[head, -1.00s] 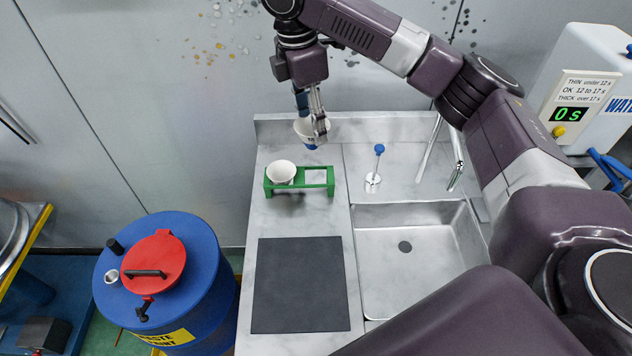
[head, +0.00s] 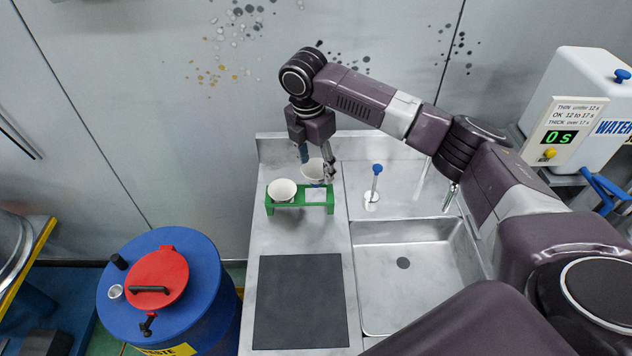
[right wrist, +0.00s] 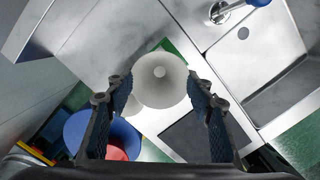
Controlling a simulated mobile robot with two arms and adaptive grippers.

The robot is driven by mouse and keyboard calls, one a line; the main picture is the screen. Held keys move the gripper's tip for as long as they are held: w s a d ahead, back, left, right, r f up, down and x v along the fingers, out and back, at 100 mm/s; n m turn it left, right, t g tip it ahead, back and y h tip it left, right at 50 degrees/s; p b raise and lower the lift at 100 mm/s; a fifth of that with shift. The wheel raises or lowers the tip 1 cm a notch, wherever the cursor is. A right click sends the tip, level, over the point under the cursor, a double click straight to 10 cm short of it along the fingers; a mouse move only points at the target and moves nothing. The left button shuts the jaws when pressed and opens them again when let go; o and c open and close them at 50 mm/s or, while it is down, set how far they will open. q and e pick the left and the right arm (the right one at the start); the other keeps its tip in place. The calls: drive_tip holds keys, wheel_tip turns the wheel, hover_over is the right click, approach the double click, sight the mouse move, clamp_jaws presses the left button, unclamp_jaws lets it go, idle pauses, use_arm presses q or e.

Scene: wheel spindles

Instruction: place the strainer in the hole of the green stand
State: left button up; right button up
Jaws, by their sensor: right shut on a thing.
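The strainer (head: 313,174), a white cone-shaped cup, is held in my right gripper (head: 317,163). It is over the right part of the green stand (head: 300,206), at its back edge. I cannot tell whether it touches the stand. In the right wrist view the strainer (right wrist: 160,78) sits between the two fingers, with a small round spot at its centre. The green stand is on the counter, and a second white cup (head: 282,190) sits in its left part. The right part of the stand shows a pale opening. My left gripper is not in view.
A dark mat (head: 300,300) lies on the counter in front of the stand. A blue-topped metal rod (head: 376,180) stands right of it, by the sink (head: 405,290). A blue drum (head: 190,305) with a red lid is at left. A white water box (head: 590,110) is at right.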

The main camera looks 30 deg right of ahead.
sight(316, 187)
wheel_tip(316, 187, down, 7)
drive_tip(key=shift+f+p, duration=0.1)
drive_tip(key=shift+p, duration=0.55)
drive_tip(key=shift+a, duration=0.1)
drive_tip(key=shift+s+f, duration=0.3)
drive_tip(key=shift+f, duration=0.3)
drive_tip(key=o, duration=0.8)
drive_tip(key=shift+f, duration=0.15)
drive_tip(key=shift+w+f, duration=0.1)
drive_tip(key=shift+w, duration=0.1)
drive_tip(key=shift+r, duration=0.2)
